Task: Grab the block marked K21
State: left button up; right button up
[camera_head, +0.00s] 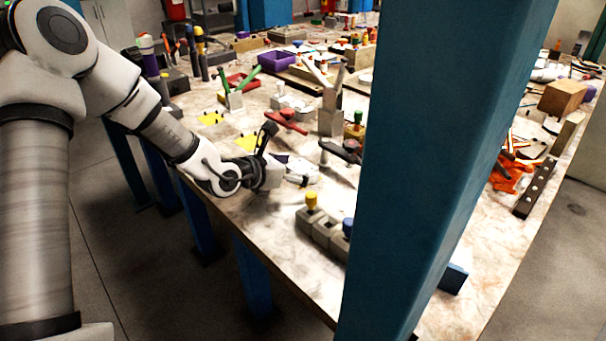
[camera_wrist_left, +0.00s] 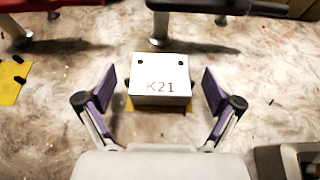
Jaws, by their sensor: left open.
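The white block marked K21 (camera_wrist_left: 160,72) sits in the middle of the left wrist view, its dark lettering on the side facing me and two dark holes on top. A bit of yellow shows under or beside it. My left gripper (camera_wrist_left: 159,90) is open, with one purple-padded finger on each side of the block and a visible gap to both. In the head view my left gripper (camera_head: 291,170) is low over the near left part of the table, beside a white shape that looks like the block. The lettering cannot be read there. My right gripper is not in view.
A red clamp (camera_head: 286,122) and a black-handled clamp (camera_head: 340,152) stand beyond the gripper. A wide blue post (camera_head: 430,150) hides part of the table (camera_head: 275,220).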

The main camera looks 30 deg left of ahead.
pick_arm(q)
jog(key=shift+w+d+f, duration=0.1)
jog(key=shift+w+d, duration=0.05)
jog(key=shift+c, duration=0.6)
jog(key=c, duration=1.3)
